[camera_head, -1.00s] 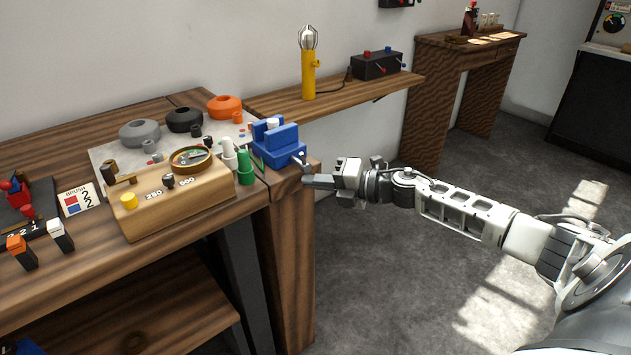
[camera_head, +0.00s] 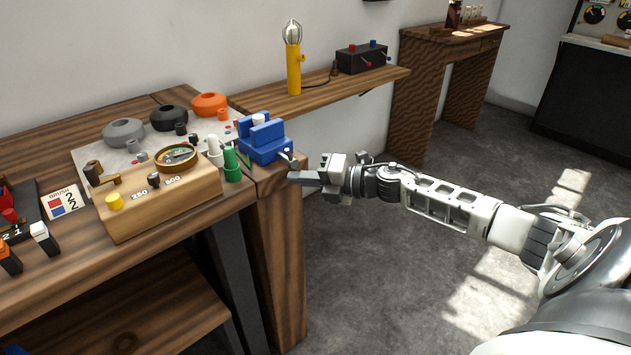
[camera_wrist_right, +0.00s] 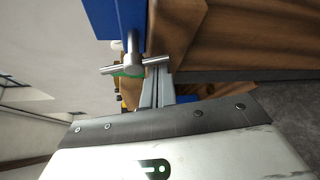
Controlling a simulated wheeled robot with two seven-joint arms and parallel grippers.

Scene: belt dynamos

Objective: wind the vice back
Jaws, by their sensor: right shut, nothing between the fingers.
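The blue vice (camera_head: 265,141) sits at the right corner of the wooden workbench. Its metal handle (camera_head: 286,155) sticks out from the vice's front side; in the right wrist view the handle's T-shaped bar (camera_wrist_right: 136,66) and screw are seen close up beside the blue body (camera_wrist_right: 118,18). A white piece shows between the vice's jaws. My right gripper (camera_head: 292,176) is shut and empty, its fingertips by the handle, just below it in the head view. In the wrist view the fingers (camera_wrist_right: 157,90) end near the bar; I cannot tell whether they touch it. My left gripper is not in view.
Left of the vice stand green (camera_head: 232,166) and white (camera_head: 213,146) pegs and a wooden meter box (camera_head: 160,197) with a dial. A shelf behind holds a yellow lamp (camera_head: 294,70) and a black box (camera_head: 361,59). The floor right of the bench is clear.

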